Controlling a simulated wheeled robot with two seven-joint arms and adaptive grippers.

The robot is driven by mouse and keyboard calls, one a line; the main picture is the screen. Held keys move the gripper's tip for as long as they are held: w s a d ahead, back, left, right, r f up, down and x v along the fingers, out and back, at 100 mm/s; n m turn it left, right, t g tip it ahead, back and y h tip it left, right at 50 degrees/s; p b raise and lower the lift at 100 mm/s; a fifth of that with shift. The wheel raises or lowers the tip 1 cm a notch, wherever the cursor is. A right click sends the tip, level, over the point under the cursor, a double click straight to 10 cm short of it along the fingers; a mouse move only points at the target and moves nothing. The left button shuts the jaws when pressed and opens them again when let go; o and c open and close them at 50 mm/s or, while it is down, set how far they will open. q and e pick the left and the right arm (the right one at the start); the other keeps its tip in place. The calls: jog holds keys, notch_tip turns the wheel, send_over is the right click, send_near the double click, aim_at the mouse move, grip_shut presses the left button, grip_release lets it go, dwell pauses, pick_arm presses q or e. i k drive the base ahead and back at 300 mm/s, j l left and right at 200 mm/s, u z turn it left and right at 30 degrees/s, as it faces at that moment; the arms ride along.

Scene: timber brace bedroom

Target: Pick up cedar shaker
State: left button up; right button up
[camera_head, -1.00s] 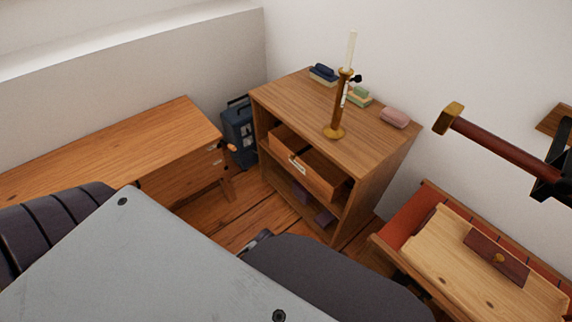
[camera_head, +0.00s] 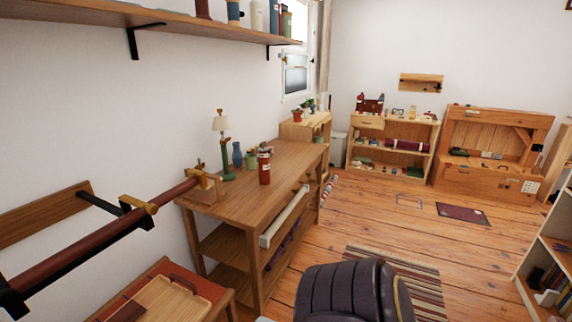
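I cannot pick out the cedar shaker for certain. Neither of my grippers shows in the head view, and nothing visible is touching the cylinder.
A wall rail (camera_head: 90,248) runs at the left. A light tray (camera_head: 165,302) lies below. Open floor (camera_head: 358,222) stretches right of the table.

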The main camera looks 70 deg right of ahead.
aim_at(263, 157)
jog(key=z, duration=2.1)
jog(key=i+l+u, duration=0.1)
jog(key=l, duration=0.25)
jog(key=i+l+u, duration=0.15)
jog(key=i+l, duration=0.15)
jog(key=i+l+u, duration=0.1)
jog(key=l, duration=0.35)
jog(key=i+l+u, duration=0.15)
jog(key=l, duration=0.25)
jog(key=i+l+u, duration=0.1)
jog(key=l, duration=0.35)
jog(key=i+l+u, duration=0.1)
jog(key=i+l, duration=0.15)
jog(key=l, duration=0.2)
jog(key=i+l+u, duration=0.15)
jog(key=l, duration=0.25)
jog(key=k, duration=0.05)
